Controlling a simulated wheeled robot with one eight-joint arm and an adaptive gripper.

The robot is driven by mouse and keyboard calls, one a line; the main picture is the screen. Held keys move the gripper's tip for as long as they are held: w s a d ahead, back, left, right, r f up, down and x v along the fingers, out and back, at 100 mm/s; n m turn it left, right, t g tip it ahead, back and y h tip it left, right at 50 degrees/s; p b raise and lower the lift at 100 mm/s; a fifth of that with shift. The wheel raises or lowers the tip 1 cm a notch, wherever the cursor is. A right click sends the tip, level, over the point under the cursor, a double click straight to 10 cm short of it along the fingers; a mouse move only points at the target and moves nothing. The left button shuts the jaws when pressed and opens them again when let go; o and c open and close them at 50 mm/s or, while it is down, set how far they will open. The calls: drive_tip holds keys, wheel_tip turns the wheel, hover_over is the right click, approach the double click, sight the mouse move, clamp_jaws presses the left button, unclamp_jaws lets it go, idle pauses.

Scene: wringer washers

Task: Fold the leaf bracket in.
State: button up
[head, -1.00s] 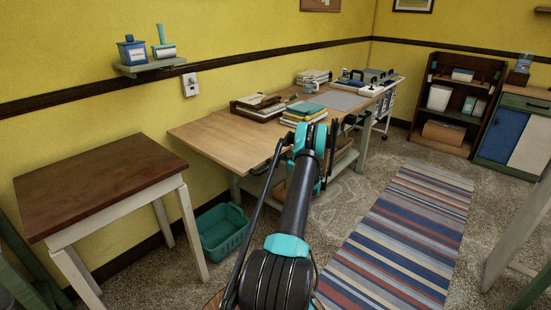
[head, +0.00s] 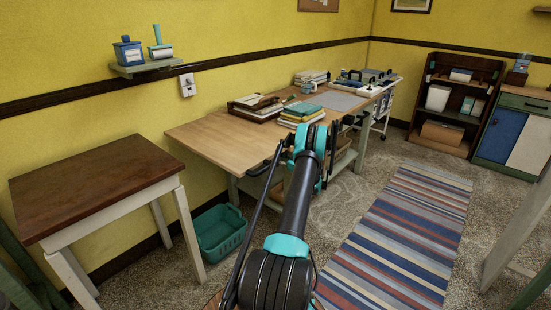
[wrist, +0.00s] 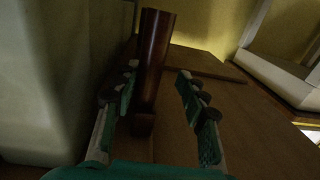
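My gripper (wrist: 158,75) is open in the wrist view, with one teal-padded finger on each side. A dark red-brown wooden bar (wrist: 156,48) stands between the fingers, nearer the left one, with a small block at its lower end. It may be the leaf bracket; I cannot tell for sure. There is a gap between the bar and the right finger; contact on the left is unclear. In the head view the worktable's light wooden leaf (head: 208,140) sticks out level at the table's near end.
A brown-topped side table (head: 90,185) stands at left, with a teal basket (head: 220,232) on the floor beside it. Books (head: 302,115) lie on the worktable. A striped rug (head: 400,235) covers the floor at right. In the wrist view a pale surface (wrist: 45,80) is close at left.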

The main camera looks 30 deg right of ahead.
drive_tip(key=shift+s, duration=0.1)
drive_tip(key=v, duration=1.1)
drive_tip(key=shift+s, duration=0.4)
drive_tip(key=shift+d, duration=0.2)
